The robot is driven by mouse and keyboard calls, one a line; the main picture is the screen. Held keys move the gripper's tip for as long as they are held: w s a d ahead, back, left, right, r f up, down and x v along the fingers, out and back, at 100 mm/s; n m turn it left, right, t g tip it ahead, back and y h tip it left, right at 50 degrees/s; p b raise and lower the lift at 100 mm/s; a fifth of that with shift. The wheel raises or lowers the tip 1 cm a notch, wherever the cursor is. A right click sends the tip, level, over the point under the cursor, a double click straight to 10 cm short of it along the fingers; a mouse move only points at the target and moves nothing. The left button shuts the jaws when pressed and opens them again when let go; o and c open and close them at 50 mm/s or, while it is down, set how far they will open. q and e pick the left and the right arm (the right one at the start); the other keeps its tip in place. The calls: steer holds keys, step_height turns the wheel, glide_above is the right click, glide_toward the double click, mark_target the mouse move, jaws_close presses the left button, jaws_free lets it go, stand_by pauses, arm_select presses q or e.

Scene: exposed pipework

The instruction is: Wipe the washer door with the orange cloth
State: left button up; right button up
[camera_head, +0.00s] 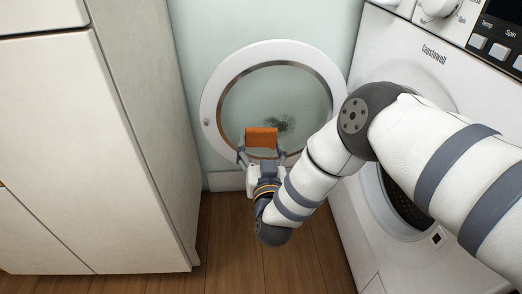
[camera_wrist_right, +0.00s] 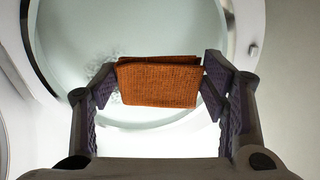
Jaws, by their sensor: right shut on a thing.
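The washer door (camera_head: 245,100) stands open, a round glass pane in a metal ring and white frame. A dark smudge (camera_head: 281,122) marks its glass, right of and above the cloth. My right gripper (camera_head: 262,152) is shut on the folded orange cloth (camera_head: 262,137), in front of the lower part of the glass. In the right wrist view the orange cloth (camera_wrist_right: 158,82) spans between the two finger pads, with the washer door (camera_wrist_right: 150,25) behind it. Whether the cloth touches the glass I cannot tell. My left gripper is not in view.
The white washer (camera_head: 350,215) stands at the right, its drum opening partly hidden by my right arm. A white cabinet (camera_head: 90,140) stands close on the left. Wooden floor (camera_head: 225,240) lies clear between them. A pale wall (camera_head: 260,20) is behind the door.

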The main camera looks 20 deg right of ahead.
steer(key=shift+b+x, duration=0.4)
steer(key=shift+x, duration=0.55)
stand_by(0.4)
